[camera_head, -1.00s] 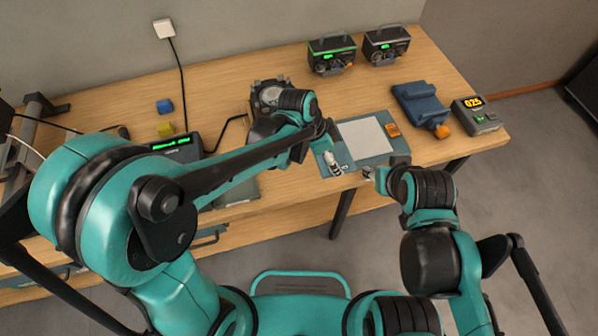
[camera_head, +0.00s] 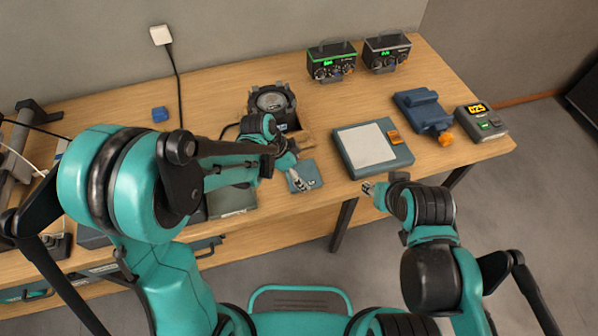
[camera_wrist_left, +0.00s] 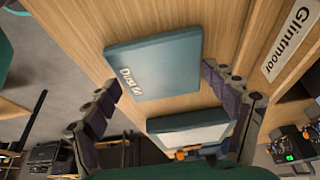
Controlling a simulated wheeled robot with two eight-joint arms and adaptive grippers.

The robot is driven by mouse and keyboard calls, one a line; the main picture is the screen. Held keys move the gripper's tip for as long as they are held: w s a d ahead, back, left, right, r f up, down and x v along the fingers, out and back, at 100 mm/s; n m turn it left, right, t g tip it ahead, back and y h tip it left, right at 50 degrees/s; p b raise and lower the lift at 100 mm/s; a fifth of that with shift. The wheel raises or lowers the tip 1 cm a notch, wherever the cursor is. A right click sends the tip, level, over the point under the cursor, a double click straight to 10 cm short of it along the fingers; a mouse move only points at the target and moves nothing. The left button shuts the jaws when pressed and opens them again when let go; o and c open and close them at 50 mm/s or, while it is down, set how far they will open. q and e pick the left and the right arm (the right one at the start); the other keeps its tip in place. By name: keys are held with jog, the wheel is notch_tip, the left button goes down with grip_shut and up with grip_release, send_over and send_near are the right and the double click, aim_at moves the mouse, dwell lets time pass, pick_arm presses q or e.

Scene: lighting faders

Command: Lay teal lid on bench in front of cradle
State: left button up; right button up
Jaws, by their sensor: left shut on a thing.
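The teal lid (camera_head: 308,172) is a flat square plate in front of the dark round fixture, which I take to be the cradle (camera_head: 271,101). In the left wrist view the lid (camera_wrist_left: 160,62) shows a white label and lies between the two fingers. My left gripper (camera_head: 300,183) is shut on it; it also shows in the left wrist view (camera_wrist_left: 163,90). The gripper covers part of the lid, and I cannot tell whether the lid touches the bench. My right gripper (camera_head: 372,190) is near the bench's front edge, apart from the lid; its opening is unclear.
A teal box with a pale top (camera_head: 392,158) stands right of the lid. A blue device (camera_head: 424,108) and a grey display unit (camera_head: 482,122) are farther right. Two dark control boxes (camera_head: 332,62) (camera_head: 387,52) stand at the back. Bare wood (camera_head: 215,95) shows back left.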

pick_arm(q)
jog(key=shift+f, duration=0.1)
jog(key=o, duration=1.4)
jog(key=shift+o, duration=0.2)
